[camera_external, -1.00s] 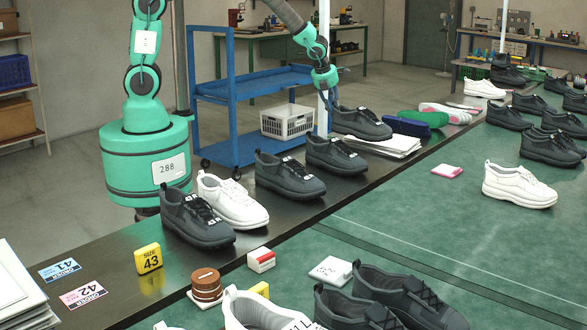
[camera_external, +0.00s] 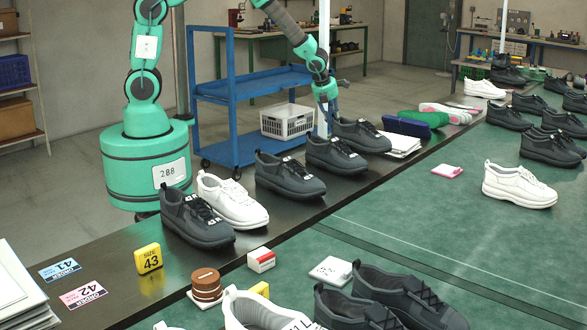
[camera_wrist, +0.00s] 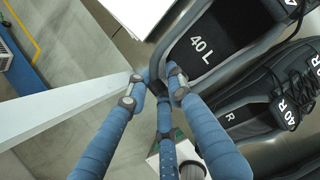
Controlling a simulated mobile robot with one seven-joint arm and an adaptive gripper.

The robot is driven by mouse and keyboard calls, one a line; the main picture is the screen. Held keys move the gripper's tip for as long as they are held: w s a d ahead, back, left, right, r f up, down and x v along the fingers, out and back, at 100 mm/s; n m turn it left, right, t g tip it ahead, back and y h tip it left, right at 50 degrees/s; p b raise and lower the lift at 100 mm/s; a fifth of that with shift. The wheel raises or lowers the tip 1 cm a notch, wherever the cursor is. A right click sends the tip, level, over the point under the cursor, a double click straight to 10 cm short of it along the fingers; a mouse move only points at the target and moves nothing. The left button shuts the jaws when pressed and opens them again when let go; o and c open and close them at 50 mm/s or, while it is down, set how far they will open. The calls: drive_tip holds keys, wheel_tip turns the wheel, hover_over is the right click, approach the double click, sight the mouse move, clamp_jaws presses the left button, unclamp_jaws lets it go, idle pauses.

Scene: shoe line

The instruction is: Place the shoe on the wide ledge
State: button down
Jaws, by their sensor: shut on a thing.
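A dark grey shoe (camera_external: 362,136) is held by its heel in my gripper (camera_external: 330,112), at the far end of the row along the dark ledge (camera_external: 295,212). In the wrist view my gripper's fingers (camera_wrist: 157,87) are shut on the heel rim of this shoe (camera_wrist: 215,50), whose insole reads "40 L". The shoe looks level and very low over the ledge; I cannot tell if its sole touches. Beside it, a dark shoe (camera_external: 336,155) stands on the ledge; in the wrist view a neighbouring shoe (camera_wrist: 290,100) carries "40 R".
Along the ledge stand another dark shoe (camera_external: 290,176), a white shoe (camera_external: 233,202) and a nearer dark shoe (camera_external: 196,218). Behind the held shoe are a white stack (camera_external: 404,144) and a blue item (camera_external: 407,127). The green belt (camera_external: 420,230) carries more shoes.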

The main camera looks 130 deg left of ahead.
drive_tip(key=shift+f, duration=0.6)
drive_tip(key=shift+f+b, duration=0.8)
drive_tip(key=shift+f, duration=1.2)
drive_tip(key=c, duration=1.6)
unclamp_jaws()
drive_tip(key=shift+o, duration=0.2)
drive_tip(key=p+v, duration=0.3)
drive_tip(key=v, duration=0.9)
